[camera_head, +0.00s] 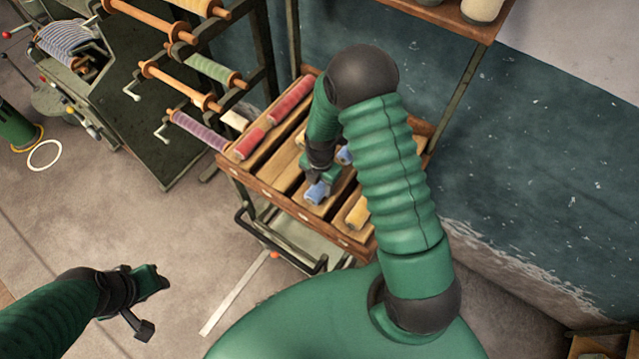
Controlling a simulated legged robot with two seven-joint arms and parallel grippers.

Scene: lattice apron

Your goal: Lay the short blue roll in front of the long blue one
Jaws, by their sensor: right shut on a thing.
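The short blue roll (318,192) is at the front of the slatted wooden top of a cart (290,208). My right gripper (318,179) is shut on it from above; whether the roll touches the wood is hard to tell. Another blue roll (344,155), probably the long one, lies further back, mostly hidden behind my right arm. My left gripper (152,303) is open and empty, above the floor at the lower left, away from the cart.
A long red roll (291,99) and a short red roll (249,144) lie in the cart's left slot. A yellow roll (358,213) lies right of the blue ones, partly behind my arm. A rack with thread spools (213,71) stands at the left. The wall is close behind.

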